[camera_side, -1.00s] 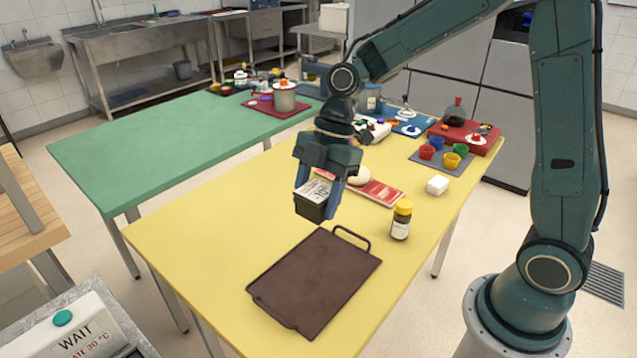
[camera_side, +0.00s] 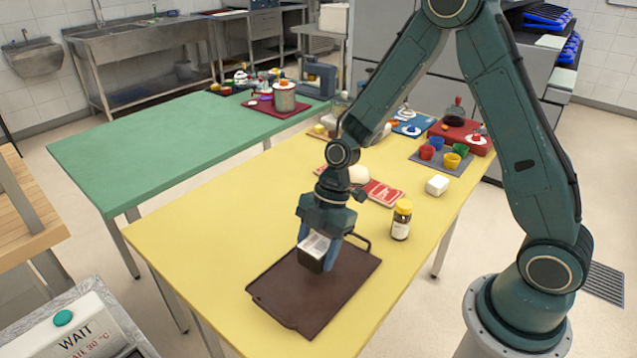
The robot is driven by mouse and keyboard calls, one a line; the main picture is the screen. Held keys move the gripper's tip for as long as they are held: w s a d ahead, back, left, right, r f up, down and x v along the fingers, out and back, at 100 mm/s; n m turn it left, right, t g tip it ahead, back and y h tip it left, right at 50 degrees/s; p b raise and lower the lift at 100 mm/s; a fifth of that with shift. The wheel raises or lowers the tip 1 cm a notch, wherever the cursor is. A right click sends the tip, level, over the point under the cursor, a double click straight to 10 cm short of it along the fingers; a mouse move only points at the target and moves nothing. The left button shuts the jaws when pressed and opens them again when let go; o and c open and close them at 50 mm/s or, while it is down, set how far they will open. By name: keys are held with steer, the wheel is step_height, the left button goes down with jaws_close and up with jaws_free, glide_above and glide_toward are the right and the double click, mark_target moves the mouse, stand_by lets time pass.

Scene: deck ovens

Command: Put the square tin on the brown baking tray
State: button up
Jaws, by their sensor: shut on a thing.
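My gripper (camera_side: 320,250) points down and is shut on the square tin (camera_side: 311,258), a small dark box with a pale, printed top. The tin is over the far part of the brown baking tray (camera_side: 300,297). I cannot tell whether its bottom touches the tray or is slightly above it. The tray is flat and dark brown, with a wire handle at its far right end, and lies on the yellow table (camera_side: 190,245). My gripper hides part of the tray's far edge.
A yellow-capped jar (camera_side: 401,220) stands right of the tray, with a white block (camera_side: 437,186) beyond it. A red and white packet (camera_side: 383,193) and a pale round thing (camera_side: 358,174) lie behind my gripper. Colored cups (camera_side: 452,160) stand farther back. The table left of the tray is clear.

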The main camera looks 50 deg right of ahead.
mark_target(322, 239)
steer(key=shift+f, duration=1.9)
steer(key=shift+f, duration=0.15)
steer(key=o, duration=1.1)
steer(key=shift+r, duration=0.2)
steer(key=v, duration=1.1)
steer(key=shift+d+r, duration=0.25)
steer(key=shift+r, duration=0.15)
